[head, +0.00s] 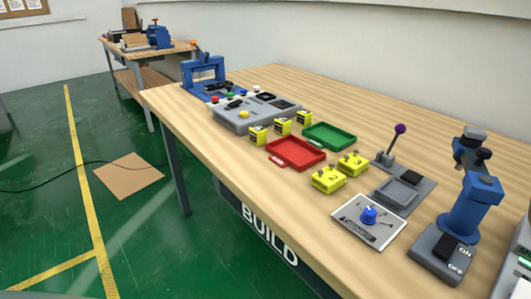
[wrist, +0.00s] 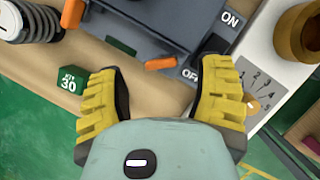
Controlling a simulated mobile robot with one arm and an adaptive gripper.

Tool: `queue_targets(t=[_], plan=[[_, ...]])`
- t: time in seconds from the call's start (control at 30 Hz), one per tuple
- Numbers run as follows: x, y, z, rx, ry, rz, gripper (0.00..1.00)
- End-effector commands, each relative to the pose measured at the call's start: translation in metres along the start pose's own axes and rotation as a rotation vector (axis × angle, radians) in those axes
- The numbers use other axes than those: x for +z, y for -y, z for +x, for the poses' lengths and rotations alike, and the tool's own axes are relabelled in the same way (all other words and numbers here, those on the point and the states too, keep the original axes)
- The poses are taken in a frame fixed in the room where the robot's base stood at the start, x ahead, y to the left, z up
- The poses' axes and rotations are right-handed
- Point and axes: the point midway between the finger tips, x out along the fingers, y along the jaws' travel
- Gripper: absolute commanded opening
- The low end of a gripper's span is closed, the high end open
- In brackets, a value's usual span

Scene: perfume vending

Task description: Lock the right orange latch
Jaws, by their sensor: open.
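In the wrist view, a short orange latch-like bar (wrist: 163,63) lies just beyond and between my fingertips, beside the dark box marked ON and OFF. A second orange piece (wrist: 72,13) shows at the top left. I cannot tell which of the two is the right latch. My gripper (wrist: 160,80) has yellow padded fingers spread wide apart, with nothing held between them. No contact with the orange bar shows. In the head view my gripper is not seen, and no orange latch can be made out clearly.
In the head view, the table holds a red tray (head: 296,153), green tray (head: 329,136) and blue ON/OFF stand (head: 446,252).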

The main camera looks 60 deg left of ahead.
Motion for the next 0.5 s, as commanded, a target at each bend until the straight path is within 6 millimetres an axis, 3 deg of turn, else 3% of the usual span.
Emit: queue_targets(t=[0.1,0.5], plan=[[-0.002,0.001,-0.028,-0.01,-0.002,0.001,0.67],[-0.001,-0.001,-0.044,-0.002,0.0,0.002,0.67]])
